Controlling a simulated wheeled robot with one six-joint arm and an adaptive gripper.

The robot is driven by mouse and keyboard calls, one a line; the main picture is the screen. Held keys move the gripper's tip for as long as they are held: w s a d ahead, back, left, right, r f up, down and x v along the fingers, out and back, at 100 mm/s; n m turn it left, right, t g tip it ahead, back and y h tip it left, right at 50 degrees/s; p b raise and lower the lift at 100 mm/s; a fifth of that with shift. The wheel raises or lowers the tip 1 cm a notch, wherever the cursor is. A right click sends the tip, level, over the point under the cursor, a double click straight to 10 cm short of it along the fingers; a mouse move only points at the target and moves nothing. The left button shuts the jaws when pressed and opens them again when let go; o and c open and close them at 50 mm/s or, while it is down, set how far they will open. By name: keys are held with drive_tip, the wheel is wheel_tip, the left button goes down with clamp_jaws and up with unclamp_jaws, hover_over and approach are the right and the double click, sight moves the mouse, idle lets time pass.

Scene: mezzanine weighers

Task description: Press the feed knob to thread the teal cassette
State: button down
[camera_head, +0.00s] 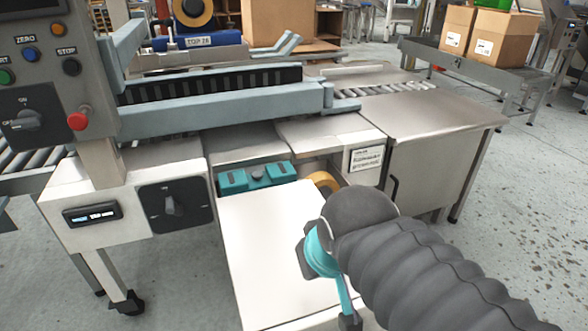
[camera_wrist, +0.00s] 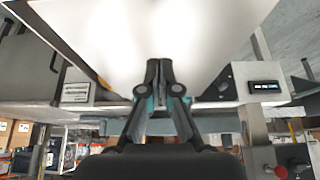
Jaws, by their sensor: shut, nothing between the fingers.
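The teal cassette (camera_head: 232,184) lies in a recess of the machine front, behind a white flat panel (camera_head: 265,240) that juts toward me. A small dark round knob (camera_head: 257,175) sits on the cassette's top middle; I cannot tell whether it is the feed knob. A larger black rotary knob (camera_head: 172,206) is on a dark plate left of the recess. In the wrist view my gripper (camera_wrist: 159,64) is shut and empty, its fingertips seen against the white panel. In the head view my sleeved arm is at the lower right, in front of the panel, and the fingertips are not clear.
A yellow-orange roll (camera_head: 324,182) is right of the cassette, partly hidden. A control box (camera_head: 50,80) with a red button (camera_head: 77,121) stands at the left. A steel cabinet (camera_head: 430,140) is at the right. Cartons (camera_head: 500,38) stand farther back. Floor is clear at right.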

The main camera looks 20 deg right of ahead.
drive_tip(key=shift+d, duration=0.15)
drive_tip(key=w+a+r+y+b, duration=0.1)
drive_tip(key=w+r, duration=0.2)
drive_tip(key=w, duration=0.7)
drive_tip(key=w+a+r+y+b, duration=0.1)
drive_tip(key=w+r+y, duration=0.15)
drive_tip(key=w, duration=0.65)
drive_tip(key=w+d+f+m+t+y, duration=0.1)
drive_tip(key=w+d+m+t, duration=0.1)
drive_tip(key=w, duration=1.9)
drive_tip(key=shift+d+y+b, duration=0.3)
drive_tip(key=shift+y+b, duration=0.05)
drive_tip(key=shift+b, duration=0.05)
drive_tip(key=shift+f, duration=0.15)
